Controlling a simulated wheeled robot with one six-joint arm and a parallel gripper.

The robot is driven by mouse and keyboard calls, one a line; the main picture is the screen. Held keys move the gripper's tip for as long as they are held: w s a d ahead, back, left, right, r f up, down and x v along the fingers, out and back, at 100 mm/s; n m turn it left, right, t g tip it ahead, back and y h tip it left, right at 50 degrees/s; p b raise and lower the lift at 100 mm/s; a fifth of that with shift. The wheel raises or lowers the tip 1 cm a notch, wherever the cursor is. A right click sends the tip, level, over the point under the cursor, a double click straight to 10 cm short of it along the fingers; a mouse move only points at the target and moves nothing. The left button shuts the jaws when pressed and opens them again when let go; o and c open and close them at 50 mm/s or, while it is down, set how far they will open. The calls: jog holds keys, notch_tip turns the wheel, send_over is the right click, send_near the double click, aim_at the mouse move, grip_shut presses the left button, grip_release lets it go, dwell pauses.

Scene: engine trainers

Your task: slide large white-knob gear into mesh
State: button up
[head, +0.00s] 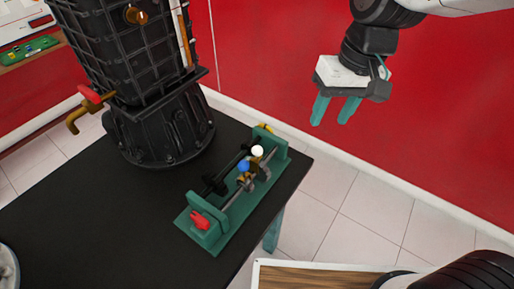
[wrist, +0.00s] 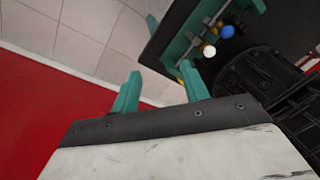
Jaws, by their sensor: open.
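The green gear trainer (head: 240,208) stands on the black table, with rails running between its two end plates. The white knob (head: 257,151) sits toward its far end, with the blue knob (head: 243,165) close beside it on the near side. The gear under the white knob is small and partly hidden, so I cannot tell whether it is meshed. In the wrist view the white knob (wrist: 209,50) and blue knob (wrist: 227,32) show at the top. My gripper (head: 334,112) is open and empty, above and to the right of the trainer; its fingers also show in the wrist view (wrist: 162,92).
A tall black engine block (head: 140,70) stands on the black table (head: 90,220) left of the trainer, with a red-tipped lever (head: 90,95). A red handle (head: 200,221) is on the trainer's near end. A red wall (head: 430,120) is behind my gripper. A wooden-topped surface (head: 320,277) lies at the bottom.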

jog(key=n+g, duration=0.1)
jog(key=n, duration=0.1)
send_over(258, 147)
jog(key=d, duration=0.1)
notch_tip(258, 147, down, 7)
jog(key=f, duration=0.5)
jog(key=a+f, duration=0.1)
jog(key=f, duration=0.1)
jog(key=shift+s+f, duration=0.1)
jog(key=shift+f, duration=0.3)
jog(key=shift+c, duration=0.4)
grip_shut()
